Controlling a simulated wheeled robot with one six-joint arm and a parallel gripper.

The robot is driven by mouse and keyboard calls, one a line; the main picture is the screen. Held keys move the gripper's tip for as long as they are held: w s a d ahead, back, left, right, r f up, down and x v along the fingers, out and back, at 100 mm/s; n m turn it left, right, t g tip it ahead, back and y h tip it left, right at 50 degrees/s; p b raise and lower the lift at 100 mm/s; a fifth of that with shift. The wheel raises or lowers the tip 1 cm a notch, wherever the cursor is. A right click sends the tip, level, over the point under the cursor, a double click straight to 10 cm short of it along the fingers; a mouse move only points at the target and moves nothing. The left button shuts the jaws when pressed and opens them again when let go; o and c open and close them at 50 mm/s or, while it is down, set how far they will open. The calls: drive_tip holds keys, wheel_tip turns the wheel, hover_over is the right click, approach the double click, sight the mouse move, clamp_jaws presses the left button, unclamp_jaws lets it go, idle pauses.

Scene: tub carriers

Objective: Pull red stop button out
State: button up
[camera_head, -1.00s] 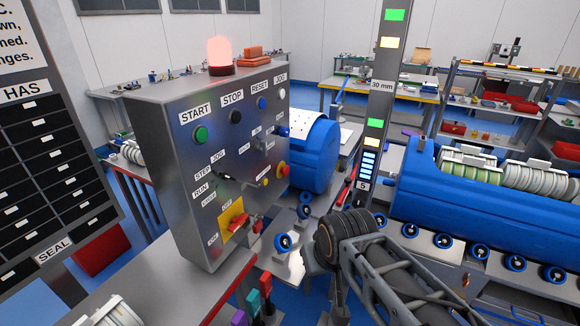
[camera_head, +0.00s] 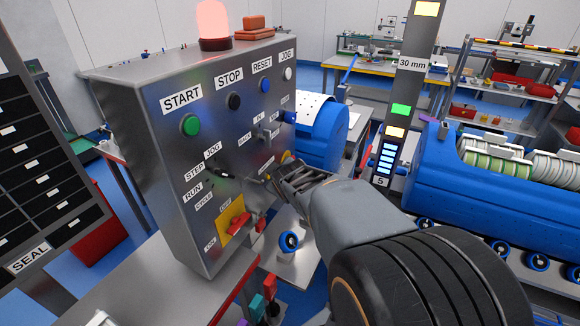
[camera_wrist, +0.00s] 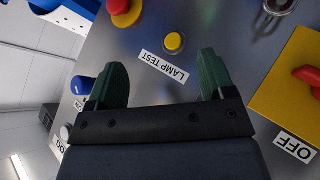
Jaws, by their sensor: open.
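My gripper (camera_head: 266,179) is at the right part of the grey control panel (camera_head: 225,145). In the wrist view my gripper (camera_wrist: 163,62) is open and empty, its two green fingers apart. A small yellow button (camera_wrist: 174,42) with a LAMP TEST label (camera_wrist: 163,66) lies ahead between the fingertips, apart from them.
A red rotary handle (camera_wrist: 308,75) on a yellow plate (camera_wrist: 285,95) sits right of the fingers. A blue knob (camera_wrist: 82,85) is close to the left finger. START's green button (camera_head: 190,125) and a blue tub (camera_head: 322,142) stand nearby.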

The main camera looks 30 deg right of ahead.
drive_tip(key=w+d+f+n+t+y+b, duration=0.1)
drive_tip(key=w+d+f+n+t+y, duration=0.2)
drive_tip(key=d+n, duration=0.35)
drive_tip(key=w+d+f+n+t+y+b, duration=0.1)
drive_tip(key=w+d+f+n+t+y, duration=0.2)
drive_tip(key=d+n+t, duration=0.4)
drive_tip(key=shift+w+a+f+n+g+p, duration=0.1)
drive_tip(key=shift+w+a+f+g+p, duration=0.2)
drive_tip(key=shift+w, duration=0.65)
drive_tip(key=shift+w+a+f+n+g+p, duration=0.2)
drive_tip(key=shift+w+g+p, duration=0.25)
drive_tip(key=shift+w, duration=0.45)
drive_tip(key=shift+w+a+f+n+g+p, duration=0.1)
drive_tip(key=shift+w+a+g+p, duration=0.25)
drive_tip(key=shift+w, duration=0.6)
